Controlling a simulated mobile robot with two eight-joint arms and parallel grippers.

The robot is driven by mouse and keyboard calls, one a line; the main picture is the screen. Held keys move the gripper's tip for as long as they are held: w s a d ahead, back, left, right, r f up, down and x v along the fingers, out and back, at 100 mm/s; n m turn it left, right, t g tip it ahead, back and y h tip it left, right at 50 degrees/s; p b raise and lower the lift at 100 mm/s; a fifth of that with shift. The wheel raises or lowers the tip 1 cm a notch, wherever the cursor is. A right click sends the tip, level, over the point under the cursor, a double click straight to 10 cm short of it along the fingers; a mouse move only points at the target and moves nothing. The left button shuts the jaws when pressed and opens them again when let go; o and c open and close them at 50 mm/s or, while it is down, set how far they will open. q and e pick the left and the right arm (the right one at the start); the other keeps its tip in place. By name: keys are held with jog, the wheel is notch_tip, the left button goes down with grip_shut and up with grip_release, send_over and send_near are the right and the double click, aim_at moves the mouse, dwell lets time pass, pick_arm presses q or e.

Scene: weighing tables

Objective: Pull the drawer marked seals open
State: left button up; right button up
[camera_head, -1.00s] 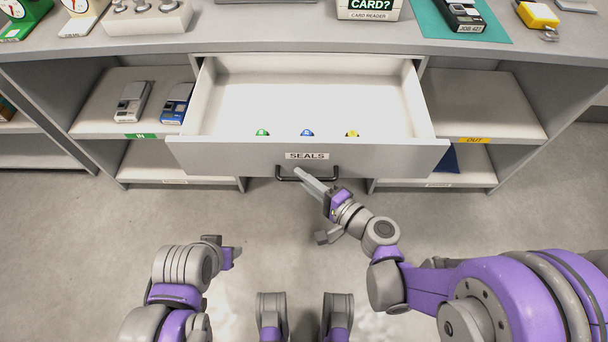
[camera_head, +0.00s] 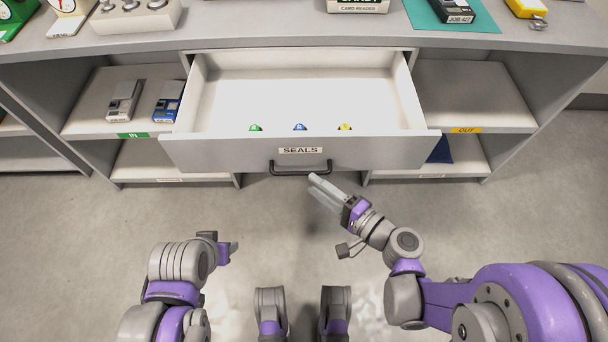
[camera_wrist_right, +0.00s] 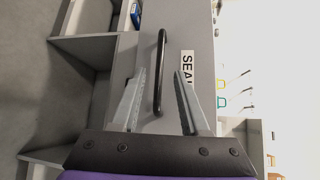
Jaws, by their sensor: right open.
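The drawer marked SEALS (camera_head: 230,153) stands pulled out from under the counter, with its inside showing. Three small seals, green (camera_head: 256,127), blue (camera_head: 299,127) and yellow (camera_head: 345,127), lie inside near its front. Its black bar handle (camera_head: 300,170) is on the front below the label. My right gripper (camera_head: 318,183) is just in front of the handle, to its right, open and empty. In the right wrist view the handle (camera_wrist_right: 160,72) shows beyond and between the open fingers (camera_wrist_right: 160,95), apparently clear of them. My left gripper (camera_head: 228,250) is low at the left, away from the drawer; its jaws are unclear.
Shelves flank the drawer: the IN shelf (camera_head: 90,122) holds two handheld devices, and the OUT shelf (camera_head: 470,105) looks empty. A dark blue item (camera_head: 440,151) lies on the lower right shelf. Scales and a card reader (camera_head: 357,6) stand on the counter. The floor ahead is clear.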

pick_arm(q)
jog(key=shift+r, duration=0.1)
pick_arm(e)
jog(key=shift+v, duration=2.05)
jog(key=s+d+f+n+g+h, duration=0.1)
jog(key=s+f+n+g+h, duration=0.4)
jog(key=f+n+g, duration=0.1)
jog(key=s+d+r+n+g+h, duration=0.1)
jog(key=s+d+n+h, duration=0.15)
jog(key=d, duration=0.25)
jog(key=s+d+r+n+h, duration=0.1)
jog(key=s+d+n+h, duration=0.1)
jog(key=d+h, duration=0.2)
pick_arm(q)
notch_tip(320, 180, up, 20)
jog(key=w+p, duration=0.2)
jog(key=p, duration=1.5)
jog(key=shift+t+p, duration=0.3)
jog(key=shift+t, duration=0.1)
pick_arm(e)
notch_tip(320, 180, up, 20)
jog(key=w, duration=0.2)
jog(key=shift+w+d+t, duration=0.2)
jog(key=shift+d+t, duration=0.1)
jog(key=shift+t, duration=0.1)
